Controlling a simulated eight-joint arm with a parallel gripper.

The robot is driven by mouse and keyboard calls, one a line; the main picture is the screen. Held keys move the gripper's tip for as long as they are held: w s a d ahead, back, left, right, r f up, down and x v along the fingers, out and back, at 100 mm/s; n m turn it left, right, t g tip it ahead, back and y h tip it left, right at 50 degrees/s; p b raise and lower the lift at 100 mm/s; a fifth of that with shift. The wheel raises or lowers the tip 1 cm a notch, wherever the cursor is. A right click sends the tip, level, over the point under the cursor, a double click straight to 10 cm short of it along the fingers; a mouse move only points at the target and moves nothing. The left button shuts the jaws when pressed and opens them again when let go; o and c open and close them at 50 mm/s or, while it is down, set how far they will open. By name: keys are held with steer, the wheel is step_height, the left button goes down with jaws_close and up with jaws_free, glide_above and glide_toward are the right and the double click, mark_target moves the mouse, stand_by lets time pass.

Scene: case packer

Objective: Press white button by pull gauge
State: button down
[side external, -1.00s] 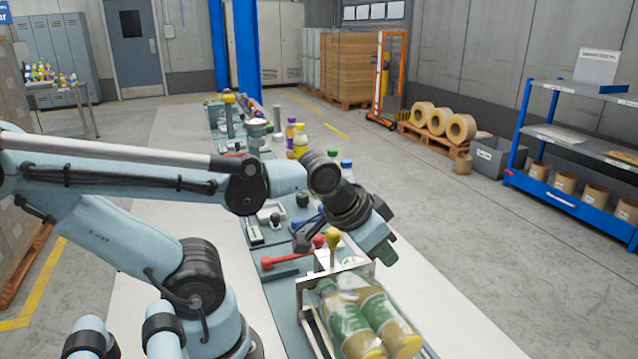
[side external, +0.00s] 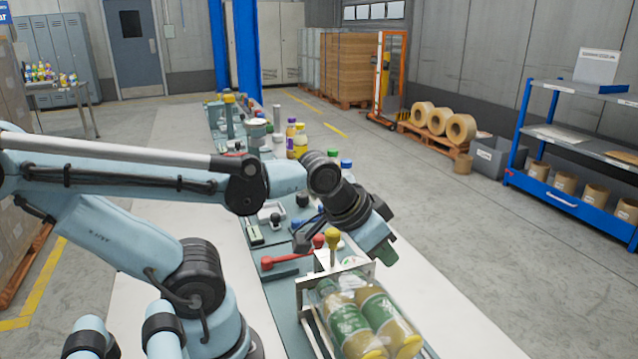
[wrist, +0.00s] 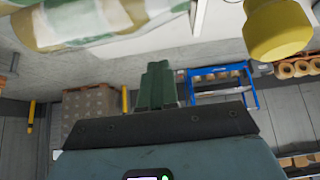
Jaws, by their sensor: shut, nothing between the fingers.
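I cannot pick out a white button or a pull gauge for certain in either view. A small device with a pale face (side external: 255,234) lies on the bench left of my gripper, and my arm hides part of the bench.
Green-labelled bottles (side external: 350,325) lie in the holder at the front of the bench. A red lever (side external: 280,261) and a red knob (side external: 318,241) are left of my gripper. Yellow and purple bottles (side external: 300,140) stand farther back.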

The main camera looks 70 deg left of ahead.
steer(key=w+a+n, duration=0.3)
steer(key=a+n, duration=0.3)
steer(key=a, duration=0.5)
steer(key=n+t+y, duration=0.2)
steer(key=n, duration=0.3)
glide_above(339, 245)
steer(key=f, duration=0.2)
steer(key=shift+s+a+r, duration=0.25)
steer(key=shift+s+a, duration=0.1)
steer(key=shift+f, duration=0.15)
step_height(339, 245, down, 7)
steer(key=shift+f, duration=0.75)
steer(key=shift+f, duration=0.15)
stand_by(0.8)
steer(key=shift+f, duration=0.3)
steer(key=shift+d, duration=0.1)
